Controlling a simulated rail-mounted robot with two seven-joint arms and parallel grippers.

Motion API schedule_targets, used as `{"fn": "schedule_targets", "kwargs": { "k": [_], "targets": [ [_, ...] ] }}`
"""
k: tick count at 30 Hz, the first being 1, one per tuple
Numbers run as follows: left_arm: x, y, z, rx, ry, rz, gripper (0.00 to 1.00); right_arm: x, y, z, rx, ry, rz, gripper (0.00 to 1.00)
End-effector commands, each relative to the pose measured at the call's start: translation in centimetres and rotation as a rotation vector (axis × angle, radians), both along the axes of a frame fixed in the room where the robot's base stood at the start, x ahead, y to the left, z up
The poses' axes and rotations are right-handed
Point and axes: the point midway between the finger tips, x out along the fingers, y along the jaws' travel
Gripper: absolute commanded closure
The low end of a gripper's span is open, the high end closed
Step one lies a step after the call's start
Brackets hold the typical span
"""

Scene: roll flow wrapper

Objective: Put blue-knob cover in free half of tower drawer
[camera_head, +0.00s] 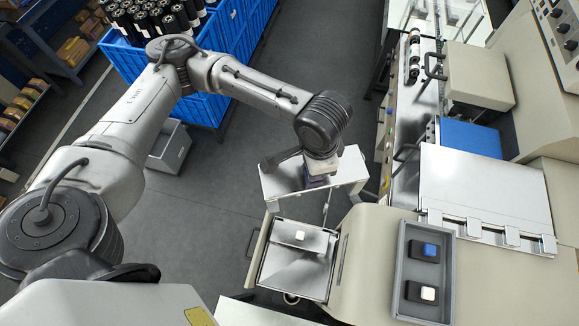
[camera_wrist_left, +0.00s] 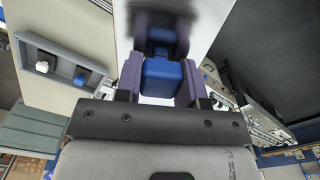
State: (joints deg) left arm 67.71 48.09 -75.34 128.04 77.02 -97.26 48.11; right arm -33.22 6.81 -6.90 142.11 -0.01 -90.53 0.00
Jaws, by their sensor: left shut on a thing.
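My left gripper (camera_head: 318,178) is shut on the blue knob (camera_wrist_left: 162,78) of a shiny metal cover (camera_head: 281,182). In the left wrist view the purple fingers stand on both sides of the knob, and the cover (camera_wrist_left: 200,28) mirrors them. The cover hangs in the air above and behind the tower drawer (camera_head: 262,283), clear of it as far as I can tell. The drawer is pulled out. A plate with a white knob (camera_head: 300,235) lies in its far half; the near half shows bare metal. My right gripper is not in view.
A grey tray (camera_head: 401,290) on the machine top, right of the drawer, holds black blocks with a blue and a white top. The machine body (camera_head: 372,262) borders the drawer's right side. A blue crate (camera_head: 211,103) with rolls and a grey bin (camera_head: 168,150) stand behind.

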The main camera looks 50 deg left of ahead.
Motion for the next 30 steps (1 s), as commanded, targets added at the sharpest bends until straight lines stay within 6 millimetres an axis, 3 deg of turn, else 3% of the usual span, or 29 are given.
{"fn": "schedule_targets", "kwargs": {
  "k": [3, 14, 30],
  "targets": [
    [-0.7, -1.0, -3.3, -0.002, 0.003, -0.280, 1.00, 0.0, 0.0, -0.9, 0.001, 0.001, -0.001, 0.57],
    [-3.4, -3.8, -11.7, -0.005, 0.002, -1.165, 1.00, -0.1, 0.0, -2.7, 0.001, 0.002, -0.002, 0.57],
    [-10.0, -8.2, -22.9, -0.007, -0.001, -2.531, 1.00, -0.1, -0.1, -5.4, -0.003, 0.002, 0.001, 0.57]
  ]
}}
